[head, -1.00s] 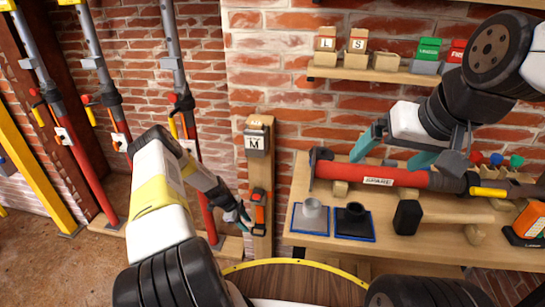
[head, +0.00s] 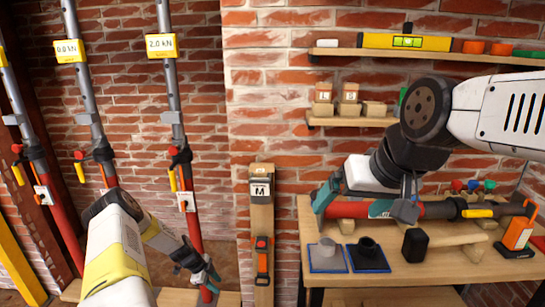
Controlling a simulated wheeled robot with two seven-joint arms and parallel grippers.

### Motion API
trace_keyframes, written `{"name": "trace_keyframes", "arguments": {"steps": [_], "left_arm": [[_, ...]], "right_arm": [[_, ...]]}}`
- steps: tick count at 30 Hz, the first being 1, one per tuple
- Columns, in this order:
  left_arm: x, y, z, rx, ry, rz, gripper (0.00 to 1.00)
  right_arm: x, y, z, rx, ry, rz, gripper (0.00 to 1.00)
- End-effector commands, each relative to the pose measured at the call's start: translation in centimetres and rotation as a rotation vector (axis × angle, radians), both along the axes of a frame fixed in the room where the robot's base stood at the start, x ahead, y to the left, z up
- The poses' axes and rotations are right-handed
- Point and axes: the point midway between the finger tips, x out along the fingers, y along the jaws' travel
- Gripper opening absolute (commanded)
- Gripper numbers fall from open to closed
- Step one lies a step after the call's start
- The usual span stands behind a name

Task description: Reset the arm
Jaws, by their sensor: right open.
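My left arm reaches in from the lower left. Its gripper (head: 207,279) is in front of the lower red part of the right-hand prop (head: 190,220); whether its jaws are apart is too small to tell. My right gripper (head: 354,203) is open, its teal fingers apart and pointing down-left over the red spare prop (head: 434,209) lying on the wooden bench (head: 415,268).
More upright props (head: 95,125) stand left.

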Motion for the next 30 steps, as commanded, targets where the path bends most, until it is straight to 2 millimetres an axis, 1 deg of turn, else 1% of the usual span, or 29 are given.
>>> {"name": "trace_keyframes", "arguments": {"steps": [1,11,14,17,20,23,26,27,29,30], "left_arm": [[0.1,0.0,0.1,0.001,0.000,0.000,0.34],[1.3,0.3,4.6,0.020,0.016,0.042,0.34],[1.7,0.4,6.6,0.030,0.022,0.062,0.34],[2.2,0.5,9.1,0.041,0.028,0.088,0.34],[2.6,0.4,12.1,0.053,0.037,0.122,0.34],[2.9,0.4,15.9,0.069,0.043,0.167,0.34],[3.0,0.0,20.9,0.087,0.052,0.231,0.34],[2.8,-0.2,23.3,0.095,0.054,0.265,0.34],[2.4,-0.6,26.9,0.106,0.058,0.320,0.34],[1.9,-0.9,29.3,0.110,0.060,0.357,0.34]], "right_arm": [[0.0,0.0,0.0,0.000,0.000,0.000,0.94],[0.0,0.0,0.0,0.000,0.000,0.000,0.94],[0.0,0.0,0.0,0.000,0.000,0.000,0.94],[0.0,0.0,0.0,0.000,0.000,0.000,0.94],[0.0,0.0,0.0,0.000,0.000,0.000,0.94],[0.0,0.0,0.0,0.000,0.000,0.000,0.94],[0.0,0.0,0.0,0.000,0.000,0.000,0.94],[0.0,0.0,0.0,0.000,0.000,0.000,0.94],[0.0,0.0,0.0,0.000,0.000,0.000,0.94],[0.0,0.0,0.0,0.000,0.000,0.000,0.94]]}}
